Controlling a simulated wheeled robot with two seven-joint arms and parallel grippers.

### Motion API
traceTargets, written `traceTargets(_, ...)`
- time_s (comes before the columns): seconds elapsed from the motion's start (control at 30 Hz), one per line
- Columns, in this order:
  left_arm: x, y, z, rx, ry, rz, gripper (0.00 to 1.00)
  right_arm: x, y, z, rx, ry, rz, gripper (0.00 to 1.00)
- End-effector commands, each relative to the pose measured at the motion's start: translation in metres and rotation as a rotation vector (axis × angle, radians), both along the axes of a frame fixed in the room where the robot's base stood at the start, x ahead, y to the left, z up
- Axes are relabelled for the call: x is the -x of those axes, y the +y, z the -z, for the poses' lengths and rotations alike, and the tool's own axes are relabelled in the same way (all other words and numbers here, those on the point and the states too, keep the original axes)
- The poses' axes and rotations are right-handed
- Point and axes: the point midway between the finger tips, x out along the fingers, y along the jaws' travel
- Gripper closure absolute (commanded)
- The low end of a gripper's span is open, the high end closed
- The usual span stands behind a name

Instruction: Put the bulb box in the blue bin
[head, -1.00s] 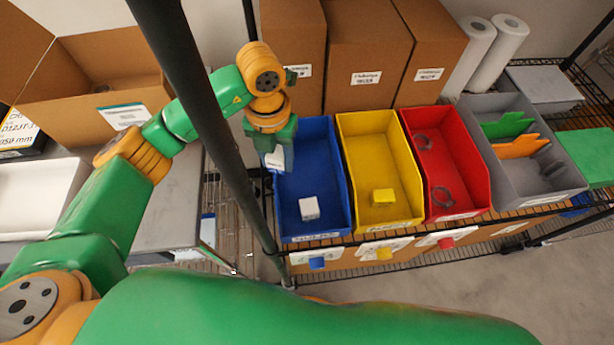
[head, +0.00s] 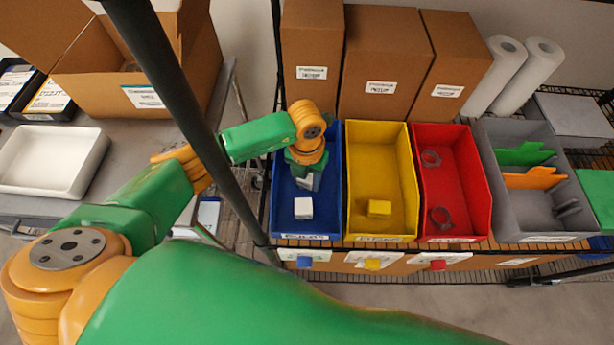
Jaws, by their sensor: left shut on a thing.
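The blue bin (head: 279,216) stands on the wire shelf at the left end of a row of bins. My left gripper (head: 306,178) is over the blue bin, within its outline, pointing down. It is shut on a small whitish box, the bulb box (head: 306,184), which is mostly hidden by the gripper. How far the held box is above the bin floor is hard to tell. Another white box (head: 303,208) lies in the blue bin, just in front of the gripper. My right gripper is not in view.
To the right are a yellow bin (head: 382,225) with a yellow box, a red bin (head: 455,225) with dark rings, and a grey bin (head: 530,220). Tall cartons (head: 385,60) stand behind. A black post (head: 190,110) crosses in front of my left arm.

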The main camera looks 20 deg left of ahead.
Motion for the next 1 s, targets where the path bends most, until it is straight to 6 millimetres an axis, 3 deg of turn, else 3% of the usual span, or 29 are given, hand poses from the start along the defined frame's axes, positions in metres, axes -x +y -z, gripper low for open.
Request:
traceTargets(0.27, 0.000, 0.000, 0.004, 0.000, 0.000, 0.000, 1.00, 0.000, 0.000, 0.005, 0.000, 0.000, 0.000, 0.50)
traceTargets(0.3, 0.000, 0.000, 0.004, 0.000, 0.000, 0.000, 0.48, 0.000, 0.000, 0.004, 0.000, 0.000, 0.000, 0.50)
traceTargets(0.4, 0.000, 0.000, 0.003, 0.000, 0.000, 0.000, 0.23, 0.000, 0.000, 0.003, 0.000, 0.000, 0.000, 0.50)
traceTargets(0.77, 0.000, 0.000, -0.004, 0.001, -0.001, 0.001, 0.23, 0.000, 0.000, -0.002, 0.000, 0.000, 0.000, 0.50)
traceTargets(0.87, -0.001, -0.001, -0.020, 0.002, -0.003, 0.002, 0.23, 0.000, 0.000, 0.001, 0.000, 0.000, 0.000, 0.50)
traceTargets(1.0, -0.002, 0.000, -0.056, 0.002, -0.007, 0.003, 0.23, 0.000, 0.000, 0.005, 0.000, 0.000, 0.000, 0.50)
